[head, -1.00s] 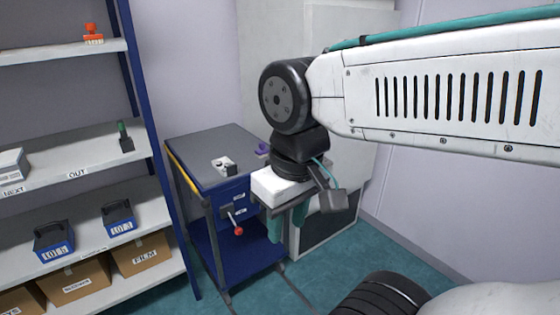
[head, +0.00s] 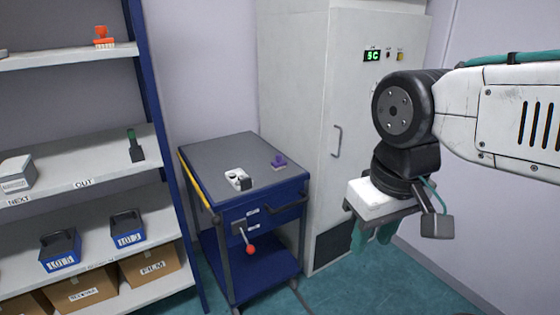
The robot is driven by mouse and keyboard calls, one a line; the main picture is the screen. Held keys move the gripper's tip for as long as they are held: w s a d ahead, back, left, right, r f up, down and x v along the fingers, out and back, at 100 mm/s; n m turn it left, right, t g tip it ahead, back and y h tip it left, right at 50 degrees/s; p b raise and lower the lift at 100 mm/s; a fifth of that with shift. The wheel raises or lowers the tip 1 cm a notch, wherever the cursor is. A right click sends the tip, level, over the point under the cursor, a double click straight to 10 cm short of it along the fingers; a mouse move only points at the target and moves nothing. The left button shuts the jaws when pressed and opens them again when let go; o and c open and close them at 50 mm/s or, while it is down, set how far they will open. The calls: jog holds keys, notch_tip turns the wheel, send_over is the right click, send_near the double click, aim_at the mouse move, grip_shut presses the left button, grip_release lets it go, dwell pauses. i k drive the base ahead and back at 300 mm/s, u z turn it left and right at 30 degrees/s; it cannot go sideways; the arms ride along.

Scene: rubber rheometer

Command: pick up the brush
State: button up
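No item is plainly a brush at this size. A small orange item with a knob and a toothed lower edge (head: 103,38) stands on the upper shelf. An item with an upright green handle and a dark base (head: 135,146) stands on the middle shelf. A small purple item (head: 279,162) lies on the cart top. I cannot tell which is the brush. My gripper (head: 371,240) points down in front of the grey cabinet, right of the cart and far from the shelves. Its teal fingers look apart with nothing seen between them; the tips are partly hard to make out.
The blue cart (head: 215,158) has a white and black device (head: 238,179) on top and a red-knobbed lever (head: 250,249) in front. The tall cabinet (head: 290,70) stands behind it. Shelves hold blue lot bins (head: 60,250) and cardboard boxes (head: 150,268). Teal floor (head: 335,292) is free at front right.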

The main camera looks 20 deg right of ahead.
aim_at(279, 163)
jog(key=i, duration=1.55)
